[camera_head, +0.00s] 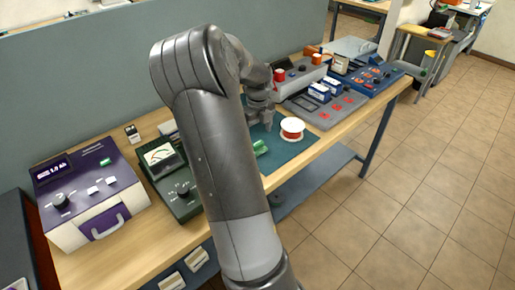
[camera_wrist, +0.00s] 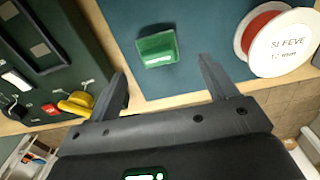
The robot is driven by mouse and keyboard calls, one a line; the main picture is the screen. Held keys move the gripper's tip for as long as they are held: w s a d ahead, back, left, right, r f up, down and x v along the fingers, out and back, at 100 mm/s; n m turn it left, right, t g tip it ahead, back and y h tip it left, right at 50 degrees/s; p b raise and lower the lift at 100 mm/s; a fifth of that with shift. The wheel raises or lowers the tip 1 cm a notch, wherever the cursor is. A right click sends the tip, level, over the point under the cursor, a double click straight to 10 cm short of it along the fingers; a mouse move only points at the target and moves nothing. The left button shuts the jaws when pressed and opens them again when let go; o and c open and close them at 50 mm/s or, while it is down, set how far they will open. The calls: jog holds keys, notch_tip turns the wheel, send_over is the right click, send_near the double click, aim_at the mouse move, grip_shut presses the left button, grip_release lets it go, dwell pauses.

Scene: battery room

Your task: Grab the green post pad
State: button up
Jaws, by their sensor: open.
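The green post pad (camera_wrist: 157,49) is a small green block with a pale label on its front side. It lies on a dark teal mat (camera_wrist: 200,22). In the head view the pad (camera_head: 260,148) shows just right of my arm, partly hidden by it. My gripper (camera_wrist: 163,88) is open, its two dark fingers spread in the wrist view. The pad lies ahead of the fingers, between their lines and apart from both. In the head view the gripper (camera_head: 262,112) is above the mat, and its fingertips are hard to make out.
A red-and-white spool marked SLEEVE (camera_wrist: 277,38) stands right of the pad on the mat. A purple device (camera_head: 88,190) and several panels (camera_head: 325,105) line the bench.

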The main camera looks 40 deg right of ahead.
aim_at(257, 142)
jog(key=shift+s+a+f, duration=0.1)
jog(key=shift+a+f, duration=0.05)
jog(key=shift+f, duration=2.85)
jog(key=shift+c, duration=0.6)
jog(key=c, duration=0.9)
jog(key=shift+r, duration=0.2)
jog(key=shift+c, duration=0.2)
